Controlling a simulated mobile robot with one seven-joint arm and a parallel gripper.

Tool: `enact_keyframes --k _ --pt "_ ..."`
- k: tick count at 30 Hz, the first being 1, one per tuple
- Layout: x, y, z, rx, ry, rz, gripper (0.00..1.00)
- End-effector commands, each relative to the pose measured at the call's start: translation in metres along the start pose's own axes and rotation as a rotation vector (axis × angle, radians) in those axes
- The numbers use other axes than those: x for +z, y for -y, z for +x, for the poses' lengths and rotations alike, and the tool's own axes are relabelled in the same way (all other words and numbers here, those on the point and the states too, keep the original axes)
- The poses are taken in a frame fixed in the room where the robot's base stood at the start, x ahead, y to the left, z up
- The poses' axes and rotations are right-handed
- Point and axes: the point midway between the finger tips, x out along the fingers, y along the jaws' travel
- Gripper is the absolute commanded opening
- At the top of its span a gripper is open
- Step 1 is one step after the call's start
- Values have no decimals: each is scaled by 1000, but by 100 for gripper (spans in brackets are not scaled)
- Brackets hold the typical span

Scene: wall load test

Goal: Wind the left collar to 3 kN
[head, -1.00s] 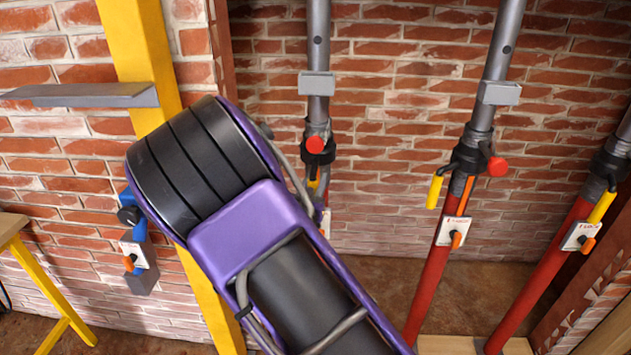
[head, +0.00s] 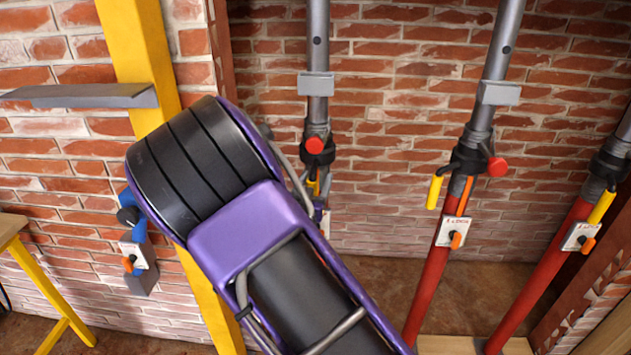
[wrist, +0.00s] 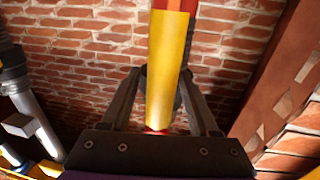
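The left prop (head: 318,100) stands upright behind my arm in the head view. Its dark collar (head: 318,133) has a red knob (head: 315,145); a small yellow part shows below, and the rest is hidden by my arm. In the wrist view a yellow handle (wrist: 166,75) stands between the two fingers of my gripper (wrist: 163,78). The fingertips are close to the handle on both sides, near a dark part behind it. I cannot tell whether they press on it. My gripper is hidden in the head view. No load reading is legible.
Two more props, a middle one (head: 430,280) and a right one (head: 545,275), lean at right with yellow handles. A yellow post (head: 150,60) with a grey shelf (head: 80,95) stands at left. A brick wall (head: 400,110) is behind.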

Motion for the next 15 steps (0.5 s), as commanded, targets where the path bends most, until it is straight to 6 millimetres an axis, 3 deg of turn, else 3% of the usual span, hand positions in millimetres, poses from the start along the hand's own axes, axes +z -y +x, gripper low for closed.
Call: enact_keyframes --k 8,15 --pt "1 1 -3 -1 2 -1 61" --pt "1 1 -38 -4 4 -1 61"
